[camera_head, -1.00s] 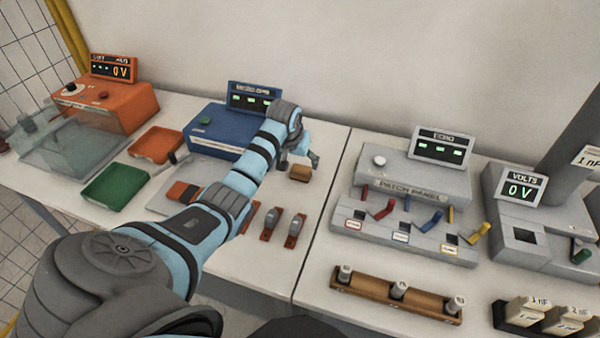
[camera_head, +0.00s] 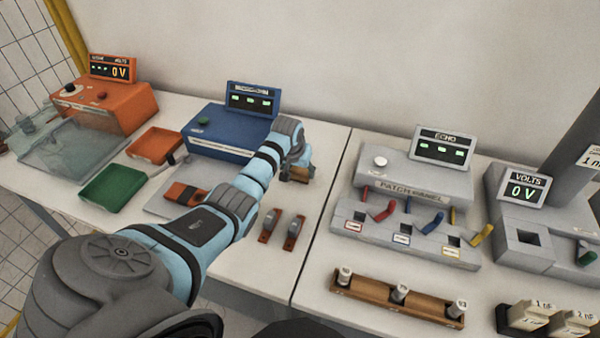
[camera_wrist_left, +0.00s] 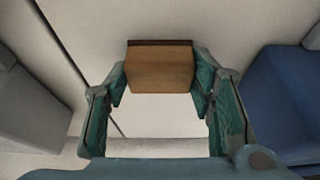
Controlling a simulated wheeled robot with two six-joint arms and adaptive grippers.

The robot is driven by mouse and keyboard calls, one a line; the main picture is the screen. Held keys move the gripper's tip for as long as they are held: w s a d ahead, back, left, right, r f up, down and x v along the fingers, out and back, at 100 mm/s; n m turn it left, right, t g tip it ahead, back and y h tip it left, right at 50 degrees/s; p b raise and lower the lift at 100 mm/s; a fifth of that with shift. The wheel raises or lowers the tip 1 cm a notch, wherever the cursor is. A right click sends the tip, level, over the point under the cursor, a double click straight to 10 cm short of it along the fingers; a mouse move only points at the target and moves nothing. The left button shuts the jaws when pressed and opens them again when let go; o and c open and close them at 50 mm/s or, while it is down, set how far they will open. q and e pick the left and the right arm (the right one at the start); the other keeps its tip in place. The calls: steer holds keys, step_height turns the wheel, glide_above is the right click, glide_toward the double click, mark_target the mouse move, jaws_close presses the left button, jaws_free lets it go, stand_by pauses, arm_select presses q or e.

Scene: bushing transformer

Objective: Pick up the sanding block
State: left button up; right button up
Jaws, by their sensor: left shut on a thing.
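The sanding block (camera_wrist_left: 160,70) is a tan wooden block with a dark strip along its far edge. In the left wrist view it sits between the fingertips of my left gripper (camera_wrist_left: 160,85), which is shut on its two sides. In the head view the block (camera_head: 299,174) is mostly hidden by the gripper (camera_head: 302,168), low over the table to the right of the blue unit. I cannot tell whether it still touches the table. My right gripper is not in view.
The blue unit (camera_head: 215,135) stands left of the gripper. The grey patch panel (camera_head: 410,185) with coloured levers stands right, past a table seam. Two small brown-based parts (camera_head: 292,233) lie in front. A wooden rack (camera_head: 397,297) is at the front right.

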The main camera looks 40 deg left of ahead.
mark_target(300, 170)
arm_select(q)
step_height(300, 170, up, 20)
steer(key=p, duration=0.1)
